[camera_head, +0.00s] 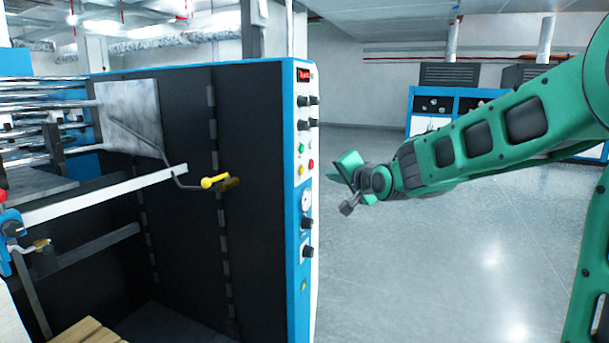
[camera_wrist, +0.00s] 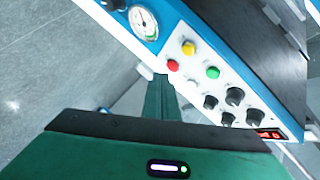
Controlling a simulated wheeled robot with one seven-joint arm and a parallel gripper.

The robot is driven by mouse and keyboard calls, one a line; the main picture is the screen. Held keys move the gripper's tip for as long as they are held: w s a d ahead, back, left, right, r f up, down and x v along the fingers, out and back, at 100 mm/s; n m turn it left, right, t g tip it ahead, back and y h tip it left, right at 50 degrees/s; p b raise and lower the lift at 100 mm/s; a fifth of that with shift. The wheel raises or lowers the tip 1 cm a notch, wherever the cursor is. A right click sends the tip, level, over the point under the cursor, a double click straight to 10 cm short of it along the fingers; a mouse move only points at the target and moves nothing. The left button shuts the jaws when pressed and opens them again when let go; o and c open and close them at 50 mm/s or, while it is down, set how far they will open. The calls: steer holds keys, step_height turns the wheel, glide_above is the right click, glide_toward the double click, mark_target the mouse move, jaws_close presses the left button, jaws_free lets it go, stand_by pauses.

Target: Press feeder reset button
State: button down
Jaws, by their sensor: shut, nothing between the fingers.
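The feeder's control panel (camera_head: 303,190) is a narrow white strip with a blue edge on the machine's right end. It carries a green button (camera_head: 301,148), a yellow button (camera_head: 300,170) and a red button (camera_head: 311,164). In the wrist view the red button (camera_wrist: 172,64), yellow button (camera_wrist: 188,47) and green button (camera_wrist: 212,72) sit close together. No label is readable, so I cannot tell which is the reset. My gripper (camera_head: 343,182) is shut and empty, to the right of the panel. In the wrist view its green fingers (camera_wrist: 160,98) point toward the panel near the red button; contact is not visible.
A round gauge (camera_wrist: 144,22) and several black knobs (camera_wrist: 235,97) flank the buttons, with a red display (camera_head: 304,75) at the panel's top. A yellow-handled lever (camera_head: 214,182) sticks out from the machine's dark side. The grey floor (camera_head: 400,270) right of the panel is clear.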

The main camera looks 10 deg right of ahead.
steer(key=shift+w+a, duration=0.8)
steer(key=shift+a, duration=0.3)
steer(key=shift+w+a, duration=0.75)
steer(key=shift+a, duration=0.3)
stand_by(0.5)
steer(key=shift+w+a, duration=0.25)
steer(key=shift+a, duration=0.1)
steer(key=shift+w+a, duration=0.25)
steer(key=shift+a, duration=0.1)
stand_by(0.8)
steer(key=shift+d, duration=0.1)
steer(key=shift+s+d, duration=0.55)
steer(key=shift+d, duration=0.05)
stand_by(0.3)
steer(key=s+d, duration=0.1)
steer(key=d, duration=0.1)
steer(key=s+d, duration=0.2)
stand_by(0.5)
